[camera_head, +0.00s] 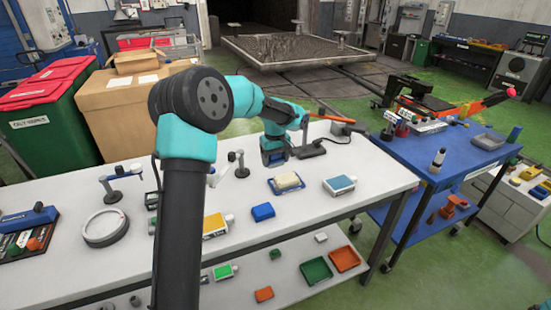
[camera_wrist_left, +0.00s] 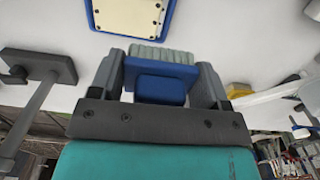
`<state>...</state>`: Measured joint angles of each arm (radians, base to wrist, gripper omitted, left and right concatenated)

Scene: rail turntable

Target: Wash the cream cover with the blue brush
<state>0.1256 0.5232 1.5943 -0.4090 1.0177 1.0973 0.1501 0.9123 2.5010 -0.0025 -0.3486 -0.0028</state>
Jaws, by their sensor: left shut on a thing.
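My left gripper (camera_head: 273,158) is above the white bench and shut on a blue brush. In the left wrist view, the brush (camera_wrist_left: 160,82) sits between the two dark fingers (camera_wrist_left: 161,76), with its pale grey-green bristles showing beyond the blue body. The cream cover (camera_head: 287,180) lies in a shallow blue tray (camera_head: 273,189) on the bench, just in front of the gripper. It also shows in the left wrist view (camera_wrist_left: 130,12), cut off by the top edge. The brush is apart from the cover in the picture. My right gripper is not in view.
A blue block (camera_head: 263,211) and a white-and-blue box (camera_head: 339,186) stand near the tray. A yellow-and-white box (camera_head: 216,225), a grey ring (camera_head: 105,228) and small stands are to the left. A blue cart (camera_head: 440,160) is right of the bench.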

